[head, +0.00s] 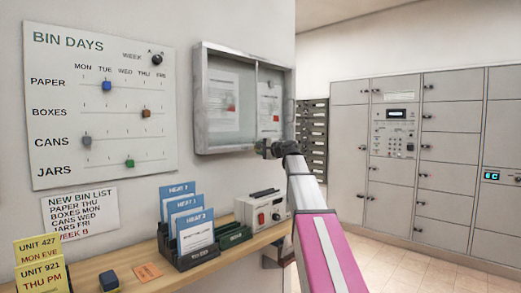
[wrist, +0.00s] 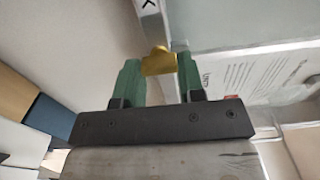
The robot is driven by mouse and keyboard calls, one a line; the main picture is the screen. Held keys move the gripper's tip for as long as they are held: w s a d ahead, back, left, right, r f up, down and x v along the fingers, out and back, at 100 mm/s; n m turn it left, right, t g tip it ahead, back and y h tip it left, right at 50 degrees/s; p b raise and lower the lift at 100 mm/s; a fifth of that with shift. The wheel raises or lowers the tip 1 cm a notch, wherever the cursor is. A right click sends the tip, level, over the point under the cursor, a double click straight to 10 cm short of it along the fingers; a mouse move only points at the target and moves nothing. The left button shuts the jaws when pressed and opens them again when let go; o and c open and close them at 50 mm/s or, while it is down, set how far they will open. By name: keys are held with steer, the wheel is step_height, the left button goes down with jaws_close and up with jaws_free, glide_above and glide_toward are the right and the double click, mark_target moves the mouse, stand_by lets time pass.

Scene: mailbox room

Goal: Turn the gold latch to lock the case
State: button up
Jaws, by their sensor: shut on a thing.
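The case is a grey-framed, glass-fronted wall cabinet (head: 199,105) with papers inside, and its doors look closed in the head view. My gripper (head: 262,148) is at its lower right, by the bottom edge. In the wrist view the gold latch (wrist: 158,58) sits between the two green fingertips of my gripper (wrist: 159,67), which is shut on it. The latch's rounded top shows above the fingertips. A pale strip of case frame (wrist: 245,55) and a printed sheet show to the right. In the head view the latch is hidden at my gripper.
A wooden shelf (head: 150,268) below holds blue cards (head: 187,222), a white box with a red knob (head: 262,213) and yellow cards (head: 40,272). A bin-days board (head: 100,105) hangs left. Grey lockers (head: 445,150) stand at the right, with open floor before them.

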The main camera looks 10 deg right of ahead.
steer(key=o, duration=0.9)
steer(key=shift+o, duration=0.2)
steer(key=v, duration=1.1)
